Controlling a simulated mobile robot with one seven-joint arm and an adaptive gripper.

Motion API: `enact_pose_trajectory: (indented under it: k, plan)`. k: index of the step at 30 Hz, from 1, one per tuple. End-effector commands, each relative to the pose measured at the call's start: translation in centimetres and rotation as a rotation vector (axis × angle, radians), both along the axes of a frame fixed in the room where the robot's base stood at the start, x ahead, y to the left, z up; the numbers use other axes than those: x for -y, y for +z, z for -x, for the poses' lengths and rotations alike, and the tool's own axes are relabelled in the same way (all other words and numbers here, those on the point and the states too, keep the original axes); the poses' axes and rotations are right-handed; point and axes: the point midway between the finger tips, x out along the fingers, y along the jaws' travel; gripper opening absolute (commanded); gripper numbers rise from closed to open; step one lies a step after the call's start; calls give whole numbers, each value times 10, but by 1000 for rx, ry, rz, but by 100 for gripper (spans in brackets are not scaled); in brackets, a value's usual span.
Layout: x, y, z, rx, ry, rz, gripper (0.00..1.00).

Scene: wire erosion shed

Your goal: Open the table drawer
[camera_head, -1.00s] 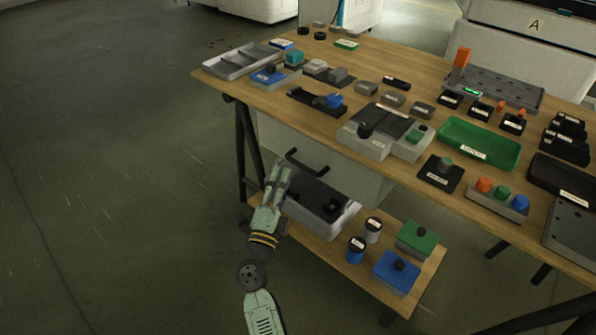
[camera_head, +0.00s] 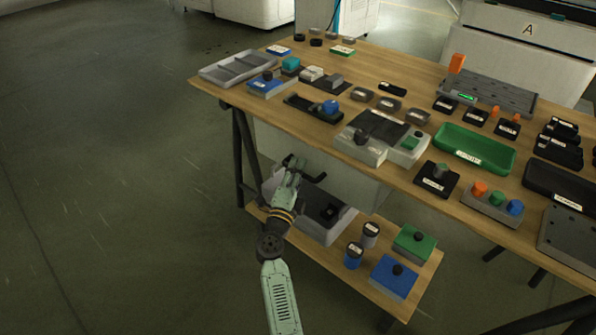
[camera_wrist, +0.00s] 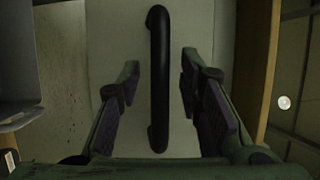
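The table drawer is a pale grey-white front (camera_head: 345,178) under the wooden tabletop, and it looks shut. Its black bar handle (camera_head: 314,176) is partly hidden behind my gripper in the head view. In the wrist view the handle (camera_wrist: 158,80) runs up and down the picture, in front of the drawer front (camera_wrist: 205,30). My gripper (camera_head: 291,163) is at the handle. In the wrist view my gripper (camera_wrist: 160,85) is open, with one finger on each side of the handle and a visible gap on both sides. The fingers do not touch the handle.
The wooden tabletop (camera_head: 390,75) above carries trays, blocks and several small parts. The lower shelf (camera_head: 350,262) holds a grey bin (camera_head: 325,232), blue and green boxes and two small jars. A dark table leg (camera_head: 243,160) stands left of my gripper. The floor left is clear.

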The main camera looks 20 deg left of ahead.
Motion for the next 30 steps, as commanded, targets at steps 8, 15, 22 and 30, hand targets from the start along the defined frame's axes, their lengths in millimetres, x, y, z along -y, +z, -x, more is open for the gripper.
enact_pose_trajectory:
  k: [8, 15, 22, 30]
  plan:
    - [0, 0, -1, 0, 0, 0, 31]
    - [0, 0, -1, 0, 0, 0, 15]
    - [0, 0, -1, 0, 0, 0, 0]
    - [0, 0, 0, 0, 0, 1, 0]
